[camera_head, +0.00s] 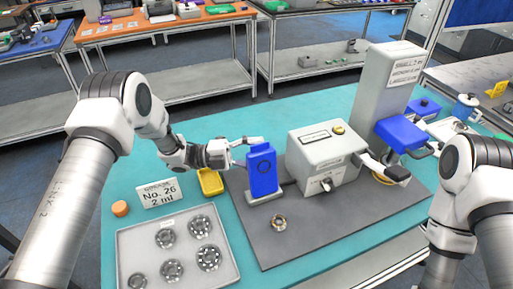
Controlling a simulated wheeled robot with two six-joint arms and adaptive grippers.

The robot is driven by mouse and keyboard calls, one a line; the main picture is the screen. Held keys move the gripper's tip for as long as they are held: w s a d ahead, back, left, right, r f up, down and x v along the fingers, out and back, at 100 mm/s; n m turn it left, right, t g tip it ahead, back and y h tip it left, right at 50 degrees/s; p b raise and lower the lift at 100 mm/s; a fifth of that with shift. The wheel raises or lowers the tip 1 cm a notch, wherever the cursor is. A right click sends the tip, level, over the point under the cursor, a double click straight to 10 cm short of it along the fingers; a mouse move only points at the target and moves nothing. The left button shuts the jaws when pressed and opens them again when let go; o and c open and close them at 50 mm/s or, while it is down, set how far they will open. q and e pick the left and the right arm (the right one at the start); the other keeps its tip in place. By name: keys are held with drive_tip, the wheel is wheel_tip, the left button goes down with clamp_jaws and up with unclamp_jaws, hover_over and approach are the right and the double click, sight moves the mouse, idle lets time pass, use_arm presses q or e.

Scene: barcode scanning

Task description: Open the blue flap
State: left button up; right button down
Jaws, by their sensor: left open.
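The blue flap (262,172) is an upright panel on a small grey base, at the left part of the dark grey mat (296,232). My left gripper (246,151) is open at the upper left of the blue flap. One finger reaches over by its top edge, and the other is partly hidden behind the panel. I cannot tell whether they touch it. My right gripper (428,148) is partly visible beside a blue block (400,134) on the grey tower; its jaws are too small and covered to read.
A metal ring (279,222) lies on the mat.

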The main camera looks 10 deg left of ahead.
use_arm(q)
drive_tip(key=shift+s, duration=0.1)
drive_tip(key=shift+c, duration=0.8)
clamp_jaws()
drive_tip(key=shift+s+d+r+m+y+b, duration=0.35)
drive_tip(key=shift+s+m+b, duration=0.2)
drive_tip(key=shift+m+b, duration=0.3)
drive_tip(key=shift+s+d+r+m+g, duration=0.25)
drive_tip(key=shift+s+m+g, duration=0.05)
drive_tip(key=shift+m, duration=0.05)
drive_tip(key=shift+o, duration=0.8)
unclamp_jaws()
drive_tip(key=s+a, duration=0.2)
drive_tip(key=a, duration=0.9)
drive_tip(key=shift+s+a, duration=0.15)
drive_tip(key=shift+a, duration=0.2)
drive_tip(key=shift+f, duration=0.1)
